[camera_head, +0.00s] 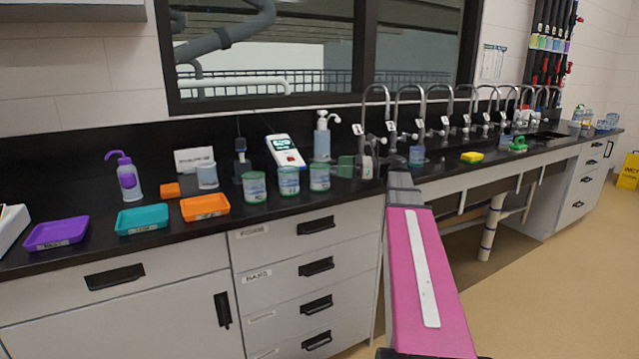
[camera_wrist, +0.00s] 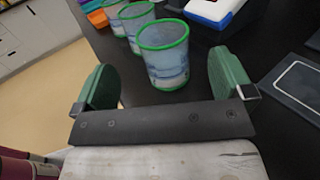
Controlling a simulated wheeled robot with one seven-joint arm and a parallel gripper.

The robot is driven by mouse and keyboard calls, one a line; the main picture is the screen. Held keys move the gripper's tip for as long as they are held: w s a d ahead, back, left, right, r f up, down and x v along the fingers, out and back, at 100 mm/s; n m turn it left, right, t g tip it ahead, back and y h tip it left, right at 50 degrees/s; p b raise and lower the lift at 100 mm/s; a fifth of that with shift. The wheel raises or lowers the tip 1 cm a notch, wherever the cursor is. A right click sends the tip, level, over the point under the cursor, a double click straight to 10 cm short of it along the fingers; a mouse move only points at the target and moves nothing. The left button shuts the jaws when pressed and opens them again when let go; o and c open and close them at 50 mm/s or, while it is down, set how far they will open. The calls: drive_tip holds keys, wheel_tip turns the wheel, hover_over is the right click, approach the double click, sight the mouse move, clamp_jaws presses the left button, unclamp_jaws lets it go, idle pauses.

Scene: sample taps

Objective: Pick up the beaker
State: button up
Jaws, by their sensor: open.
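Three clear beakers with green rims stand in a row on the black counter: the left one (camera_head: 254,187), the middle one (camera_head: 289,181) and the right one (camera_head: 319,177). My gripper (camera_head: 356,166) is just right of the right beaker, low over the counter. In the wrist view my gripper (camera_wrist: 162,62) has its green fingers wide apart and empty. The nearest beaker (camera_wrist: 165,66) stands upright ahead, in line with the gap, apart from both fingers. The other two beakers, middle (camera_wrist: 138,24) and left (camera_wrist: 113,14), stand beyond it to the left.
A white meter (camera_head: 285,151) and a pump bottle (camera_head: 322,138) stand behind the beakers. Purple (camera_head: 57,233), teal (camera_head: 142,219) and orange (camera_head: 205,206) trays lie to the left. Another beaker (camera_head: 207,176) stands by a white card. Taps and a yellow sponge (camera_head: 472,157) are to the right.

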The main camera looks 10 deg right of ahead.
sight(320, 165)
drive_tip(key=x, duration=0.8)
drive_tip(key=shift+w+a+f, duration=0.1)
drive_tip(key=shift+w+f, duration=0.05)
drive_tip(key=c, duration=1.3)
drive_tip(key=shift+r, duration=0.2)
drive_tip(key=shift+r, duration=4.75)
